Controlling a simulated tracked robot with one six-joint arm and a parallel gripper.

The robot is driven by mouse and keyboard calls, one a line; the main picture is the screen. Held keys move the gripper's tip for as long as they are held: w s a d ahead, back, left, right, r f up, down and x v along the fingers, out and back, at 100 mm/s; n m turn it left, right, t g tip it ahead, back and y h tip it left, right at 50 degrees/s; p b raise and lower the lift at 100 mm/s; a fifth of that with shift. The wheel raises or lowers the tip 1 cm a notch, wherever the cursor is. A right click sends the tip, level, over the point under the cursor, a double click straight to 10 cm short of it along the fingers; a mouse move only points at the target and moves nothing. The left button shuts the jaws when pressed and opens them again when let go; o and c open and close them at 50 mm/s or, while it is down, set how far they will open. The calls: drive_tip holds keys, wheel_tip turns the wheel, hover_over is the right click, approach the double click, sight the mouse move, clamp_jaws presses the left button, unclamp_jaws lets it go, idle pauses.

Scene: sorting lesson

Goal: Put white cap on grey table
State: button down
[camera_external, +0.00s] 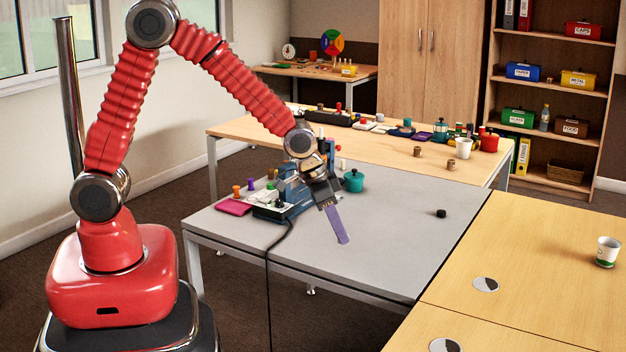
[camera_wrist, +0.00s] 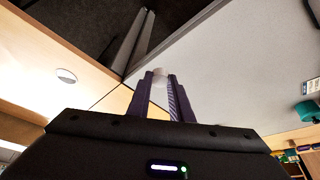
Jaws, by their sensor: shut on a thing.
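My gripper (camera_external: 343,239) has purple fingers pointing down over the grey table (camera_external: 385,230) in the external view. In the wrist view the fingers of my gripper (camera_wrist: 161,82) are closed on the small white cap (camera_wrist: 160,72), which sits between the fingertips. The cap is hidden in the external view. The grey table (camera_wrist: 230,65) lies behind the fingers in the wrist view. I cannot tell whether the cap touches the tabletop or is held just above it.
A teal pot (camera_external: 353,182), a magenta book (camera_external: 234,207) and a power strip with a cable (camera_external: 272,214) are on the grey table. A small black cap (camera_external: 441,213) lies to the right. The table's front and right are mostly clear. A wooden desk (camera_external: 545,250) adjoins it.

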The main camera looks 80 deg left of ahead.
drive_tip(key=shift+n, duration=0.5)
drive_tip(key=a+r, duration=0.2)
drive_tip(key=a, duration=0.1)
drive_tip(key=a+r, duration=0.1)
drive_tip(key=a, duration=0.1)
drive_tip(key=shift+s, duration=0.3)
drive_tip(key=shift+r, duration=0.15)
